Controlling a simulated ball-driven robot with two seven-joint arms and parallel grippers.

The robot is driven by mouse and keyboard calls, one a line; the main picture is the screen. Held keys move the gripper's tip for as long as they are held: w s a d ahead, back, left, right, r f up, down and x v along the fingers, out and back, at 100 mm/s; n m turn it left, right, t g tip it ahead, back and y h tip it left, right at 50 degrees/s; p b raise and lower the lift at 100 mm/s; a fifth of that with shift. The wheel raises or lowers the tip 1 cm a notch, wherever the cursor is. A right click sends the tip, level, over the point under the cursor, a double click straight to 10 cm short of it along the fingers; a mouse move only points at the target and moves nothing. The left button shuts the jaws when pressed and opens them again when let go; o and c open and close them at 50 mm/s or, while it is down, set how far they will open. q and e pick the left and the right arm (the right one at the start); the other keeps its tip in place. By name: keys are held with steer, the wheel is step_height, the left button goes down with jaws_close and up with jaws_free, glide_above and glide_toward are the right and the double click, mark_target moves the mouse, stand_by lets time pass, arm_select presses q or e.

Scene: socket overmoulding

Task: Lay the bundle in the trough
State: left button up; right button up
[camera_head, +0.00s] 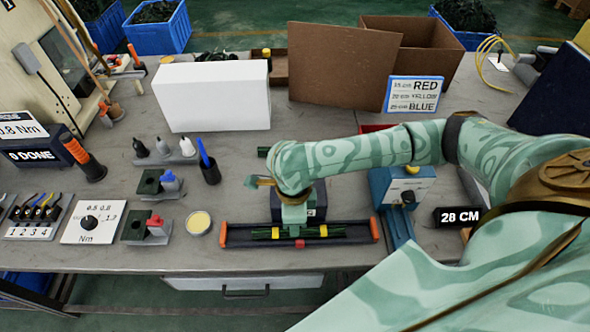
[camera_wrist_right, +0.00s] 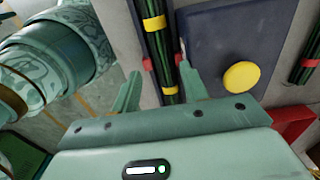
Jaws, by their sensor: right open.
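The bundle (camera_head: 262,233) of dark green wires with yellow bands lies lengthwise in the long dark trough (camera_head: 345,239), which has orange ends and a red mark at its middle. In the right wrist view the bundle (camera_wrist_right: 159,45) runs between the two fingers, with red marks on either side of it. My right gripper (camera_head: 295,215) is over the middle of the trough in the head view. In the wrist view my right gripper (camera_wrist_right: 160,75) is open, its fingers spread apart astride the bundle. My left gripper is not in view.
A dark navy box (camera_head: 316,200) with a yellow button (camera_wrist_right: 242,77) stands just behind the trough. Another banded green bundle (camera_wrist_right: 309,62) lies beyond it. A blue device (camera_head: 392,190) stands to the right, a yellow-topped tin (camera_head: 199,222) to the left.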

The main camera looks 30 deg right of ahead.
step_height(320, 180, up, 11)
steer(key=p, duration=0.3)
steer(key=shift+f, duration=0.15)
steer(key=shift+s+a+f, duration=0.1)
